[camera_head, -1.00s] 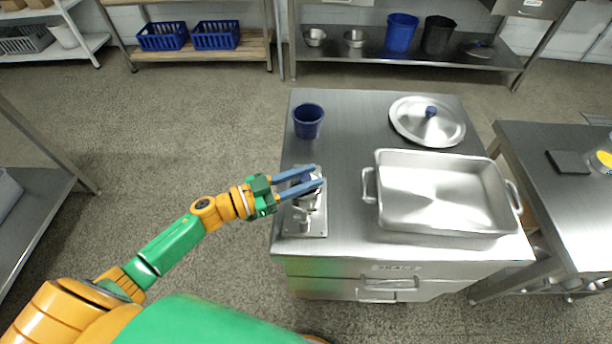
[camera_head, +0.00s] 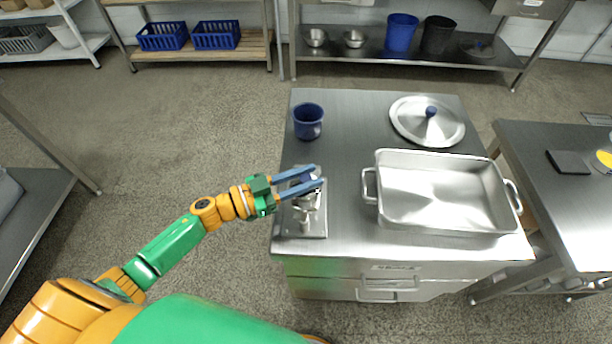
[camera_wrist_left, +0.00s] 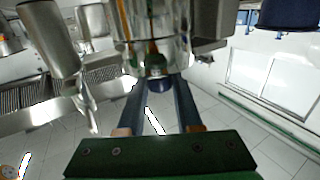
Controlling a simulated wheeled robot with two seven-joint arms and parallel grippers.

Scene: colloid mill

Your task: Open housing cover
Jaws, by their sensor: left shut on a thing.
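The colloid mill (camera_head: 305,222) is a small metal machine on a flat base plate at the left edge of the steel table. My left gripper (camera_head: 318,176) reaches in from the left, its two blue fingers at the top of the mill. In the left wrist view the fingers close on a small dark blue knob (camera_wrist_left: 158,84) under a shiny metal cylinder (camera_wrist_left: 155,55), which seems to be the mill's housing. The cover's edge and any gap at it cannot be made out. My right gripper is not in view.
The steel table (camera_head: 345,200) is bare between mill and pan.

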